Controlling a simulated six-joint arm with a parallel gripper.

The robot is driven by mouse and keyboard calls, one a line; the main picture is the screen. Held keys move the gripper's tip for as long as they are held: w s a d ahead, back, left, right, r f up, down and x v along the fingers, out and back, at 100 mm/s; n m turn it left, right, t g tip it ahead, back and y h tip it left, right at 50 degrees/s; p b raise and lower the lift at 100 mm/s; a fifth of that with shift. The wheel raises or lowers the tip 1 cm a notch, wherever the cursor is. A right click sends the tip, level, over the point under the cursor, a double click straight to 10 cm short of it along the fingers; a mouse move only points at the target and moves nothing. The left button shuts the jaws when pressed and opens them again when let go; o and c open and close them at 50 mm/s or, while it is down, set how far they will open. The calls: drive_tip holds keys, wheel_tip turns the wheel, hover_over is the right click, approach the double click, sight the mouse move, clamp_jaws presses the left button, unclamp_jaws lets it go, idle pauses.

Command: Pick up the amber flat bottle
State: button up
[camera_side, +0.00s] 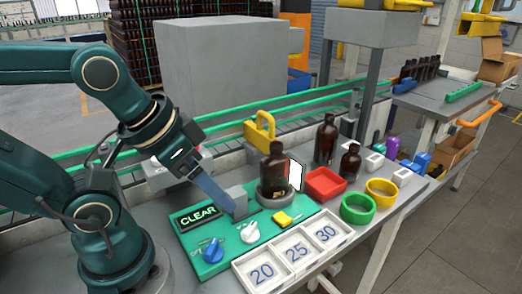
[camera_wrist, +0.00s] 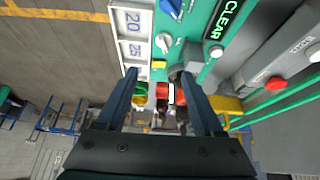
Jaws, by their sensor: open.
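One broad-shouldered bottle (camera_side: 274,168) stands upright on a round dark grey stand (camera_side: 276,196). A tall bottle (camera_side: 326,140) and a small bottle (camera_side: 350,161) stand behind it to the right. I cannot tell for sure which one is the flat bottle. My gripper (camera_side: 231,207) points down and right, to the left of the stand, apart from the bottles. In the wrist view my gripper (camera_wrist: 160,72) has its two fingers wide apart, with nothing held between them. The bottles are hard to make out there.
A green panel (camera_side: 212,262) with a CLEAR display and knobs lies in front of my gripper. Numbered white trays (camera_side: 262,272), a red tray (camera_side: 325,184), a green ring (camera_side: 358,209) and a yellow ring (camera_side: 381,192) sit right. A white plate (camera_side: 296,174) stands beside the bottle.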

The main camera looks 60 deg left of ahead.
drive_tip(key=n+g+y, duration=0.2)
drive_tip(key=n+y, duration=0.1)
drive_tip(key=n, duration=0.7)
approach(276, 144)
drive_tip(key=f, duration=0.1)
drive_tip(key=w+f, duration=0.1)
drive_tip(key=w+a+f, duration=0.1)
drive_tip(key=f, duration=0.1)
drive_tip(key=shift+g, duration=0.3)
drive_tip(key=shift+a+f, duration=0.1)
drive_tip(key=shift+f, duration=0.65)
drive_tip(key=shift+y, duration=0.3)
drive_tip(key=shift+x, duration=2.15)
